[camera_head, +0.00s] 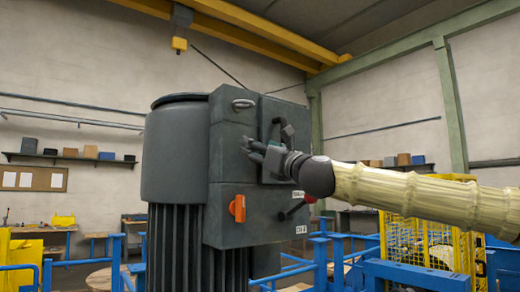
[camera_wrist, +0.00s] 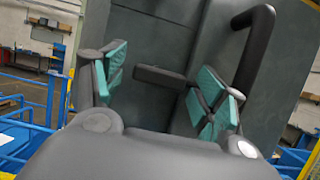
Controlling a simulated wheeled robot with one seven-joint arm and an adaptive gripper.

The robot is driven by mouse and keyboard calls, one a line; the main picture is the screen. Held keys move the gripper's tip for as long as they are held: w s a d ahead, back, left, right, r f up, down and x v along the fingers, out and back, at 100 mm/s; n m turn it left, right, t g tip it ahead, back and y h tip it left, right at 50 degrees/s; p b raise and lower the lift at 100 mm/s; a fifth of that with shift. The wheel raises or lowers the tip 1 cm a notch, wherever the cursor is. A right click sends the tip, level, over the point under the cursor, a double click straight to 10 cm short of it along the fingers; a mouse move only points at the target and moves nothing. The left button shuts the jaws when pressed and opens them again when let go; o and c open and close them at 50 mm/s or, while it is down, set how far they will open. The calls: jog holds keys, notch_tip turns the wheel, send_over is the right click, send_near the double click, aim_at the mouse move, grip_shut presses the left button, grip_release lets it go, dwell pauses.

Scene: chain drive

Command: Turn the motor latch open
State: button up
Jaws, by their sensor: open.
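The dark grey motor (camera_head: 175,150) stands upright in the head view, with a boxy housing on its right side. In the wrist view a short dark lever (camera_wrist: 158,77), which looks like the latch, lies nearly level on the grey face between my fingers. My gripper (camera_head: 253,151) is open in front of this housing, with teal pads spread in the wrist view (camera_wrist: 157,75). The lever's right end meets the right pad in the picture; I cannot tell if they touch. The left pad is apart from the lever. In the head view my gripper hides the lever.
A curved dark handle (camera_wrist: 262,45) stands out close to my right finger. An orange knob (camera_head: 237,208) and a dark lever with a red end (camera_head: 292,209) sit lower on the housing. Blue rails (camera_head: 320,255) and a yellow cage (camera_head: 430,240) stand around.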

jog(key=c, duration=1)
jog(key=shift+f+n+b, duration=0.1)
jog(key=shift+n+b, duration=0.25)
jog(key=shift+n, duration=0.15)
jog(key=shift+w+d+r+n+g+y+p, duration=0.1)
jog(key=shift+r+n+g+y+p, duration=0.2)
jog(key=shift+n+g, duration=2.2)
jog(key=shift+f+n+g+y+p, duration=0.15)
jog(key=shift+n+g+y, duration=0.2)
jog(key=shift+n, duration=4.3)
jog(key=shift+w+d+r+n+g+y+p, duration=0.1)
jog(key=shift+r+n+g+y+p, duration=0.2)
jog(key=shift+n+g, duration=2.2)
jog(key=shift+f+n+t, duration=0.1)
jog(key=shift+n+t, duration=0.95)
jog(key=shift+n, duration=0.1)
